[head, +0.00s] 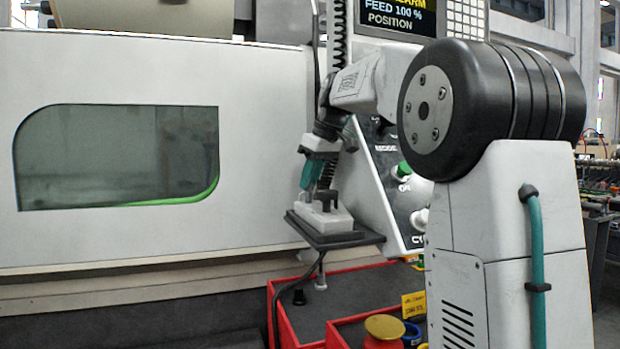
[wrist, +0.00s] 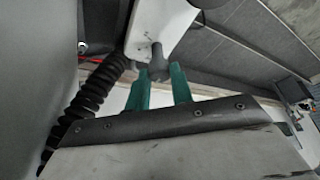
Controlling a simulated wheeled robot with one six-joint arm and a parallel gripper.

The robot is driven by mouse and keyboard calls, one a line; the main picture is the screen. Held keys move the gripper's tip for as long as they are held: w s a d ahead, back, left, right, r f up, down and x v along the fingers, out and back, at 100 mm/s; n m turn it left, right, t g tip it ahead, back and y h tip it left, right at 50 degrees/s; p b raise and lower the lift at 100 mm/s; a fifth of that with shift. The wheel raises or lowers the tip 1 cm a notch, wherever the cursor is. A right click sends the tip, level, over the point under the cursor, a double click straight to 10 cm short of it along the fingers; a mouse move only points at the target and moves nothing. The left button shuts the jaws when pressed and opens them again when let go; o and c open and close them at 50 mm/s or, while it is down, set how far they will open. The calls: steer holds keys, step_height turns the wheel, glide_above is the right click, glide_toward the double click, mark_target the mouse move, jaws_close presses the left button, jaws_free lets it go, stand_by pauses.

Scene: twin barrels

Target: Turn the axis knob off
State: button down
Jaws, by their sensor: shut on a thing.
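The axis knob is a small dark knob (head: 327,198) on a white control box (head: 322,220), which rests on a black shelf beside the machine. In the wrist view the dark knob (wrist: 155,54) stands out from the white box (wrist: 173,22). My gripper (head: 309,187) reaches down to the box from above. Its two teal fingers show in the wrist view, and the gripper (wrist: 160,70) is shut on the knob, with one fingertip on each side. The knob's markings and exact setting cannot be read.
A machine door (head: 260,130) with a window is at left. A sloped panel with a green ON button (head: 404,169) is behind my arm at right. A black coiled cable (wrist: 95,95) runs close to the fingers.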

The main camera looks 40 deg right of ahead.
steer(key=shift+n, duration=0.6)
steer(key=shift+y, duration=0.3)
steer(key=c, duration=1.2)
jaws_free()
steer(key=shift+d+r, duration=0.1)
steer(key=shift+r, duration=0.55)
step_height(320, 180, up, 2)
steer(key=shift+r, duration=0.2)
steer(key=s+a, duration=0.2)
steer(key=s, duration=0.5)
steer(key=s+a+r, duration=0.1)
steer(key=s+a, duration=0.1)
steer(key=s, duration=0.6)
steer(key=shift+s+a, duration=0.2)
steer(key=shift+a, duration=0.05)
